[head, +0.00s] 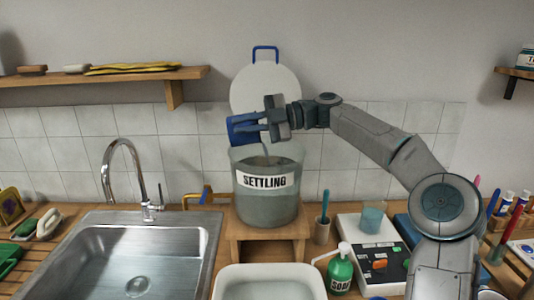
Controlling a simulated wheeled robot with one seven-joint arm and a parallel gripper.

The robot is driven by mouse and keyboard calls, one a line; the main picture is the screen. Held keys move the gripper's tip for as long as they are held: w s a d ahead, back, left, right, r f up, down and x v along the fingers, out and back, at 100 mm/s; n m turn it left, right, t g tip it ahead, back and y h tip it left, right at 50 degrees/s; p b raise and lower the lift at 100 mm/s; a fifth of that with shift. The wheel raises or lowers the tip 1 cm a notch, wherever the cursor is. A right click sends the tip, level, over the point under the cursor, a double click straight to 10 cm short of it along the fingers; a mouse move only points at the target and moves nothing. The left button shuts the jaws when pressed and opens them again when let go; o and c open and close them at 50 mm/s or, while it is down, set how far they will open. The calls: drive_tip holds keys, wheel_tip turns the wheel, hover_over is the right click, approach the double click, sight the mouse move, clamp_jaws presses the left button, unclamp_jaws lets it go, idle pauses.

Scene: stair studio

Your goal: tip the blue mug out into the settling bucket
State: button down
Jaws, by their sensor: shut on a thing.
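The blue mug (241,130) is tipped on its side above the settling bucket in the head view. My gripper (266,121) is shut on the mug and holds it over the bucket's opening. A thin greyish stream (265,151) falls from near the mug into the bucket. The settling bucket (266,205) is a clear grey container with a white SETTLING label, standing on a small wooden stand (250,250). It holds murky grey liquid. The mug's inside is hidden from this view.
A steel sink (130,255) with a tap lies to the left. A white basin (268,284) stands in front of the stand. A green soap bottle (340,272), a small cup with a brush (322,230) and a scale-like device (375,260) crowd the right. A round white lid (265,84) is behind.

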drive_tip(key=shift+d+r+y+b, duration=0.25)
drive_tip(key=shift+d+y+b, duration=0.7)
drive_tip(key=shift+b, duration=2.05)
drive_tip(key=shift+a+y+b, duration=0.15)
drive_tip(key=shift+y+b, duration=0.1)
drive_tip(key=shift+b, duration=0.1)
